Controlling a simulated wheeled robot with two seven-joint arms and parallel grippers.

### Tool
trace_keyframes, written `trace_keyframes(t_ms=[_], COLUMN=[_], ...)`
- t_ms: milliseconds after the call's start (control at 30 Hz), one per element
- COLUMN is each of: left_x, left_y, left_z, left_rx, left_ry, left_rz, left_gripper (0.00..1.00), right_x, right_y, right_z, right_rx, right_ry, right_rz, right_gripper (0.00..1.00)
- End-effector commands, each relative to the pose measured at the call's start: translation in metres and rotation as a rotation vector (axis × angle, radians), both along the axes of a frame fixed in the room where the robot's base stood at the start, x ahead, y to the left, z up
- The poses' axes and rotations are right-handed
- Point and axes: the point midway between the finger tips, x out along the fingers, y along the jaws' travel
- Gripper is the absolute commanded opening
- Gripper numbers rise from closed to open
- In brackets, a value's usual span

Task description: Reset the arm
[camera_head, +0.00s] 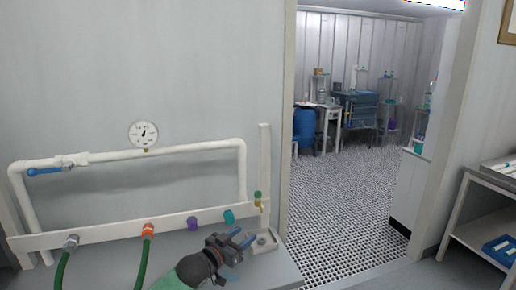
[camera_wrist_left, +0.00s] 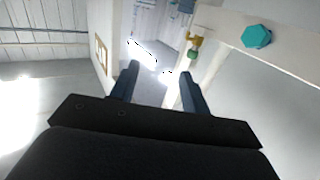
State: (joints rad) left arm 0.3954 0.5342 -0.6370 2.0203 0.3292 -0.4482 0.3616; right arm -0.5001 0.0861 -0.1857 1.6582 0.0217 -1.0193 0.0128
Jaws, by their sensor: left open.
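My left gripper (camera_head: 244,237) is at the lower middle of the head view, with its arm coming in from below. Its blue fingers are apart and nothing is between them. In the left wrist view the two fingers (camera_wrist_left: 158,73) point away from the camera with a gap between them. My right gripper is in neither view.
A white pipe (camera_head: 180,147) with a gauge (camera_head: 144,134) and a blue-handled valve (camera_head: 45,171) runs along the wall. Green hoses (camera_head: 143,262) hang from the rack board (camera_head: 110,233). A doorway opens onto clear patterned floor (camera_head: 345,205). A shelf (camera_head: 480,220) stands at right.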

Motion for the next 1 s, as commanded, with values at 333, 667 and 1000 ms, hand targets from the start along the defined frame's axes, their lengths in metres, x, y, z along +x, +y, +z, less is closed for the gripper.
trace_keyframes(t_ms=[333, 667, 1000], left_x=[-0.029, -0.088, -0.176], left_y=[0.001, 0.017, 0.055], left_z=[-0.034, -0.096, -0.164], left_rx=[0.038, 0.125, 0.247], left_ry=[0.079, 0.251, 0.488], left_rz=[0.045, 0.14, 0.254], left_gripper=[0.47, 0.47, 0.47], right_x=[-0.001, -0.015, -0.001], right_y=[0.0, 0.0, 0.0], right_z=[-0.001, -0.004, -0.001], right_rx=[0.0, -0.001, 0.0], right_ry=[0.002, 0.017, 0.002], right_rz=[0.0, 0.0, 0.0], right_gripper=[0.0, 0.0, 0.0])
